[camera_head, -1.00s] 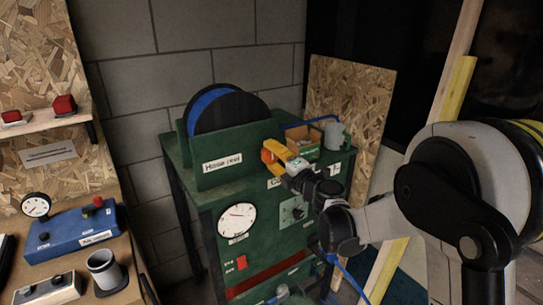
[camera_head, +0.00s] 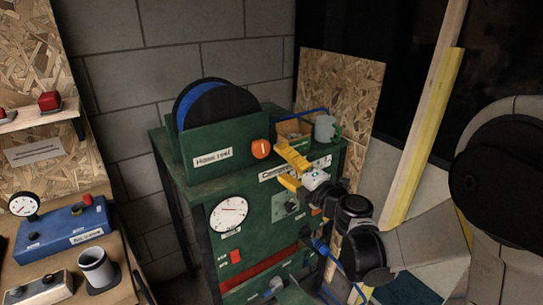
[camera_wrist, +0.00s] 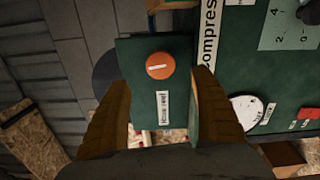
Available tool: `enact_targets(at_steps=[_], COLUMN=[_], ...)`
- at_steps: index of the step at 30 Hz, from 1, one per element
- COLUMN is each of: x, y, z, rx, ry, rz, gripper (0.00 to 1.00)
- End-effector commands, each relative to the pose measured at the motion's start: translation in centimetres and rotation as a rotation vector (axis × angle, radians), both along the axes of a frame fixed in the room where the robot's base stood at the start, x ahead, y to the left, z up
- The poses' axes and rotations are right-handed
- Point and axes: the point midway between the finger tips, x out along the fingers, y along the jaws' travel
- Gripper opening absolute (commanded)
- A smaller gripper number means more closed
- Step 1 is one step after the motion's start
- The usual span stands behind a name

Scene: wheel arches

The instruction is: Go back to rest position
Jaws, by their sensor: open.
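My gripper (camera_head: 283,168) has yellow-orange fingers, spread open and empty, in front of the green compressor cabinet (camera_head: 265,195). In the wrist view my gripper (camera_wrist: 160,82) shows a finger on each side of the green hose reel holder. A round orange piece with a white mark (camera_head: 262,148) is at the right end of that holder. It also shows in the wrist view (camera_wrist: 160,65), between and beyond the fingertips, touching neither. I cannot tell how it is fixed.
The hose reel (camera_head: 215,103) stands on the cabinet. A cardboard box (camera_head: 294,130) and a grey mug (camera_head: 325,128) sit behind my gripper. A pressure gauge (camera_head: 229,215) is on the cabinet front. A bench with a blue gauge box (camera_head: 62,230) stands at left.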

Motion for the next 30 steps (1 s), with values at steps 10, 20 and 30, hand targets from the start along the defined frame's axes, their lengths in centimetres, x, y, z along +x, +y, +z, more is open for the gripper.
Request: enact_targets(at_steps=[10, 20, 30], x=[-1.5, -3.0, -13.3], y=[-1.0, -0.6, -2.2], z=[0.0, 0.6, -0.5], rx=[0.000, -0.263, -1.695], ry=[0.000, -0.111, -0.804], rz=[0.001, 0.029, 0.445], gripper=[0.74, 0.74, 0.74])
